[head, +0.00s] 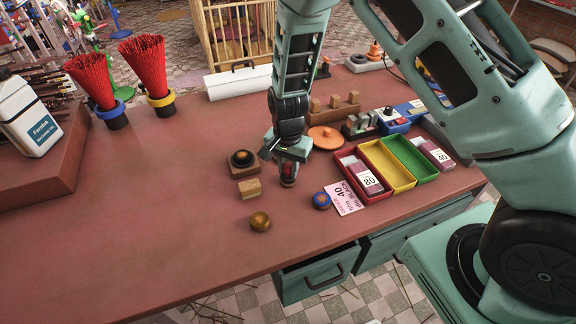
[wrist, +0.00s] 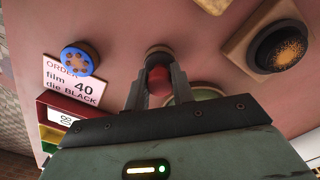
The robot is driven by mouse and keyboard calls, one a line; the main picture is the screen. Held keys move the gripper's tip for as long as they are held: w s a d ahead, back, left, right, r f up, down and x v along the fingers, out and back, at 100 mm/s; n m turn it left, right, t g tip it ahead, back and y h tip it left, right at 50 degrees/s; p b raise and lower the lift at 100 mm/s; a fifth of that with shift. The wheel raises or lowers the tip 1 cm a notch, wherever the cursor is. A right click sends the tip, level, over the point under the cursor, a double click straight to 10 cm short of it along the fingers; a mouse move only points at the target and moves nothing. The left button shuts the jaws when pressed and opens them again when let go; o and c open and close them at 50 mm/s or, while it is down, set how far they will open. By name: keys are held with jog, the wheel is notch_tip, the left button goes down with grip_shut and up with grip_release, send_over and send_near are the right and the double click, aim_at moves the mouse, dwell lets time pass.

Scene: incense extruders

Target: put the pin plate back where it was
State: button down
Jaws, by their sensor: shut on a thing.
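My gripper (head: 288,172) points down over the middle of the table. In the wrist view its fingers (wrist: 158,75) are closed around a small round piece (wrist: 158,55) with a red part and a brownish end. The piece also shows below my gripper in the head view (head: 288,183), at or just above the table; I cannot tell whether it touches. The fingers partly hide it, and I cannot tell if it is the pin plate. A black disc with golden specks (wrist: 281,52) lies on a square wooden block (head: 236,171) left of my gripper.
Near my gripper are a wooden cube (head: 249,188), a brass-coloured round piece (head: 260,222), a blue disc with orange spots (head: 321,201) and a pink order card (head: 345,205). Red, yellow and green trays (head: 399,182) stand to the right. The table's left front is clear.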

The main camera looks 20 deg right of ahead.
aim_at(288, 166)
jog(key=shift+f, duration=0.45)
jog(key=c, duration=1.2)
grip_release()
jog(key=shift+r, duration=0.55)
notch_tip(288, 166, up, 12)
jog(key=b, duration=0.2)
jog(key=s+a+r+n, duration=0.2)
jog(key=s+n, duration=0.3)
jog(key=s, duration=0.4)
jog(key=s+a+r+n, duration=0.2)
jog(key=s+r+n, duration=0.2)
jog(key=s, duration=0.5)
jog(key=s+a+r+n, duration=0.2)
jog(key=s+r+n, duration=0.1)
jog(key=s+n, duration=0.4)
jog(key=shift+s+a+r+n+y, duration=0.1)
jog(key=shift+s+n+y, duration=0.1)
jog(key=shift+s, duration=0.25)
jog(key=shift+s+a+r+n+y, duration=0.1)
jog(key=shift+s+n, duration=0.1)
jog(key=shift+s, duration=0.25)
